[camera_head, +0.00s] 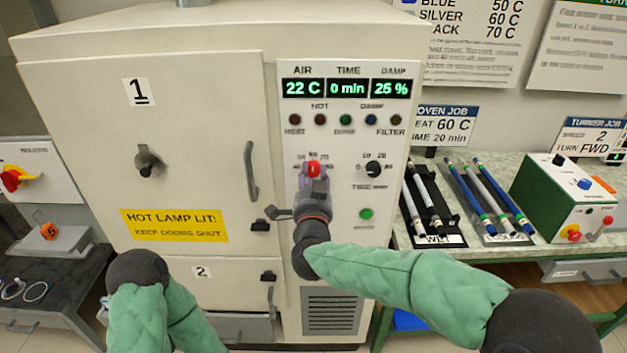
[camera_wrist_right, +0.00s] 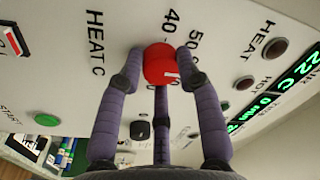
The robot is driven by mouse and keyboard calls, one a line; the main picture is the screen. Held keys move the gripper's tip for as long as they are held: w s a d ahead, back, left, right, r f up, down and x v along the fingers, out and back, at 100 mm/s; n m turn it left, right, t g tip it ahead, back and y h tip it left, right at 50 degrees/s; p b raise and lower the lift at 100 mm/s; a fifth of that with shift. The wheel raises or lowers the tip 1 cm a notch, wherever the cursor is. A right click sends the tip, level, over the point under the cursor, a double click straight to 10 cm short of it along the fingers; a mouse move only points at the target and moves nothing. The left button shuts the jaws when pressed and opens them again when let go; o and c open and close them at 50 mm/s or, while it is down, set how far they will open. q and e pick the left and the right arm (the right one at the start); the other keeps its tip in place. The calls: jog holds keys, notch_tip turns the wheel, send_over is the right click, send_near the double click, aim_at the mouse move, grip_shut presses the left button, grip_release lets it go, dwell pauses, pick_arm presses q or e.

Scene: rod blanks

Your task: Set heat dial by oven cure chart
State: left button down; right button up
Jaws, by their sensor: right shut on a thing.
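The red heat dial (camera_head: 313,169) sits on the oven's (camera_head: 342,225) control panel; it also shows in the wrist view (camera_wrist_right: 158,64). My right gripper (camera_head: 313,182) has its fingers closed around the dial (camera_wrist_right: 160,75). The dial carries a white mark, but its exact setting is unclear; printed 40 and 50 show beside it. The cure chart (camera_head: 470,35) on the wall reads blue 50 C, silver 60 C, with black 70 C below. The oven job card (camera_head: 443,125) reads heat 60 C, time 20 min. My left gripper is out of view; only its arm shows.
The display (camera_head: 347,88) reads air 22 C, time 0 min, damp 25 %. A black time dial (camera_head: 373,168) and green button (camera_head: 366,214) lie right of the heat dial. Rods (camera_head: 480,192) lie on the right bench. Oven door handles (camera_head: 251,172) project at left.

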jog(key=shift+s+a+f, duration=0.1)
jog(key=shift+a+f, duration=0.15)
jog(key=shift+f, duration=0.35)
jog(key=o, duration=1.2)
jog(key=shift+c, duration=0.2)
jog(key=shift+r, duration=0.35)
jog(key=s+f, duration=0.1)
jog(key=s, duration=1.1)
jog(key=shift+d, duration=0.1)
